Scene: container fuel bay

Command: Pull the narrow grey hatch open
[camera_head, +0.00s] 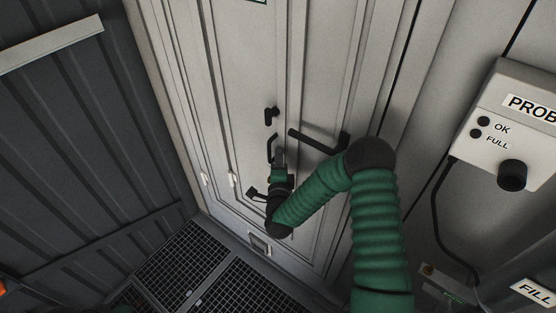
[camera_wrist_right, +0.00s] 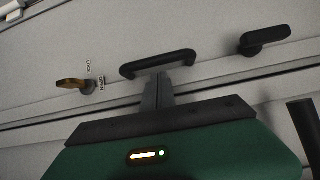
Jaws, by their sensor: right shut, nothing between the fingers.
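The narrow grey hatch (camera_head: 245,70) is a tall pale panel in the head view, and it looks closed in its frame. It carries a black U-shaped handle (camera_head: 271,147), which also shows in the wrist view (camera_wrist_right: 157,63). Above the handle is a black turn lever (camera_head: 271,113), seen at the upper right in the wrist view (camera_wrist_right: 265,37). A brass-coloured latch (camera_wrist_right: 72,84) with small lock and open labels sits on the other side. My right gripper (camera_head: 278,162) is shut and empty, its fingertips (camera_wrist_right: 158,76) at the handle; contact is unclear. My left gripper is out of view.
A thick black bar handle (camera_head: 316,141) sticks out just right of the hatch, close to my right arm. A grey probe box (camera_head: 510,120) with a black knob and a hanging cable is at the right. Dark ribbed wall (camera_head: 80,130) stands left; grated floor (camera_head: 185,265) lies below.

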